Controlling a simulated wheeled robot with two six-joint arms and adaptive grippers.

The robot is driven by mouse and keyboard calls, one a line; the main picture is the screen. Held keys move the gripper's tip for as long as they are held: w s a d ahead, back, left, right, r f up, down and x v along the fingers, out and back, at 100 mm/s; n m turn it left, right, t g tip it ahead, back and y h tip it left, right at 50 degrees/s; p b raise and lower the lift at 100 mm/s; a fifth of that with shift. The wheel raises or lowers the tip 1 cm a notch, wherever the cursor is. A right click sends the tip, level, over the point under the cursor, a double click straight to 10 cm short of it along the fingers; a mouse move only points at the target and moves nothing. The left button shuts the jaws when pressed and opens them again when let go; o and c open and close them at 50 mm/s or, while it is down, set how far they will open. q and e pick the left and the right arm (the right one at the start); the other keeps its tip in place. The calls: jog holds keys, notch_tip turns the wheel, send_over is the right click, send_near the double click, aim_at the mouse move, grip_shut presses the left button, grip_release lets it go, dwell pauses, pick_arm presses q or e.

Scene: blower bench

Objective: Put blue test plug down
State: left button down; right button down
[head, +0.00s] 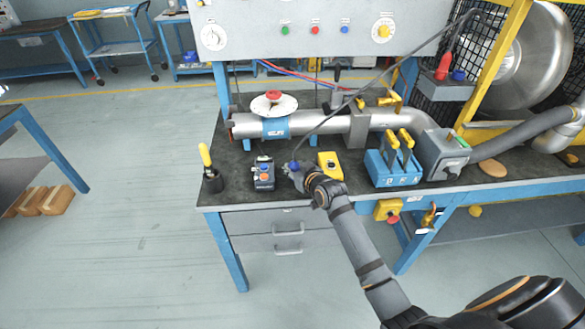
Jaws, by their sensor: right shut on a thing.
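My right gripper (297,173) is over the front part of the dark bench top, between a small dark box with coloured buttons (263,173) and a yellow box (330,164). It is shut on the blue test plug (294,165), of which only a small blue part shows. The gripper hides the rest, and I cannot tell if the plug touches the bench. A dark cable runs from the plug up to the right. A red plug (443,67) stands in a grey holder (446,89) at the upper right. My left gripper is out of view.
A blue block with yellow levers (393,167) stands right of the yellow box. A cup with a yellow-handled tool (212,180) stands at the bench's left end. A metal pipe (325,124) crosses behind. A little bench top is bare near the front edge.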

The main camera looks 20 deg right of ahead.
jog(key=shift+f, duration=0.35)
jog(key=c, duration=1)
grip_release()
jog(key=shift+s+r, duration=0.2)
jog(key=shift+r, duration=0.2)
jog(key=p+v, duration=0.1)
jog(key=v, duration=1)
jog(key=shift+s+d+r, duration=0.15)
jog(key=shift+s, duration=0.1)
